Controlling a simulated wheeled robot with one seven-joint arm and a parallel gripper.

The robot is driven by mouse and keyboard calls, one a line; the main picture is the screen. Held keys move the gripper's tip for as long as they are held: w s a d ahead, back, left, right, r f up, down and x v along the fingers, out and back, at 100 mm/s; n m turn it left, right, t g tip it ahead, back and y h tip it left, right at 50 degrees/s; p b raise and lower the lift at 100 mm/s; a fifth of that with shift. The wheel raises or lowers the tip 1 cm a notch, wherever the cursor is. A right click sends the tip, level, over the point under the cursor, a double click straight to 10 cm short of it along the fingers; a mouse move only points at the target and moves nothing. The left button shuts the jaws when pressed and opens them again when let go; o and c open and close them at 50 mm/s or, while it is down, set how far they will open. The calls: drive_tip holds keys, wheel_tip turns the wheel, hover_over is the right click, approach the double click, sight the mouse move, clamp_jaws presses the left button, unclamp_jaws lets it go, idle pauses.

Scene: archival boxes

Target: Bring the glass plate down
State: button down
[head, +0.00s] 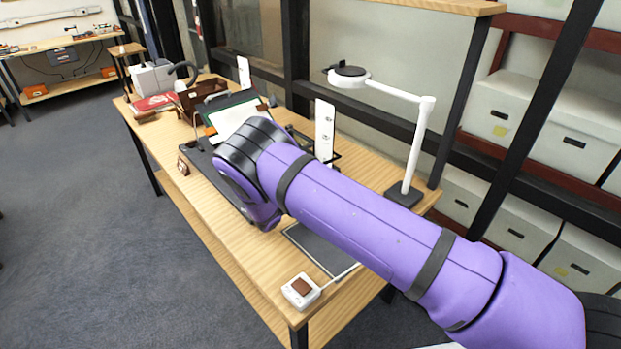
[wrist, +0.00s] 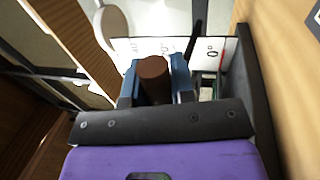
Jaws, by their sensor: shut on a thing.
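In the wrist view, my gripper (wrist: 155,72) has its two blue fingers shut on a brown round knob (wrist: 153,80). A white panel with degree marks (wrist: 213,50) and a dark bar stand behind it. I cannot make out the clear glass plate itself, nor how the knob joins it. In the head view, my purple arm reaches over the bench and hides my gripper and the knob. A white upright plate (head: 325,128) stands just beyond the arm, with part of a dark frame beside it.
The wooden bench (head: 225,232) carries a white-armed lamp (head: 415,150), a dark flat pad (head: 325,252) and a small white box with a brown top (head: 301,290). A green-edged board with paper (head: 236,112) lies beyond. Archival boxes (head: 572,140) fill shelves at right. The floor at left is clear.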

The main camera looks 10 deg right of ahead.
drive_tip(key=shift+s+a, duration=0.25)
drive_tip(key=shift+a, duration=0.45)
drive_tip(key=c, duration=1.1)
unclamp_jaws()
drive_tip(key=shift+s+a, duration=0.1)
drive_tip(key=shift+a, duration=0.1)
drive_tip(key=shift+o, duration=0.7)
drive_tip(key=shift+d, duration=0.15)
drive_tip(key=shift+v, duration=3.75)
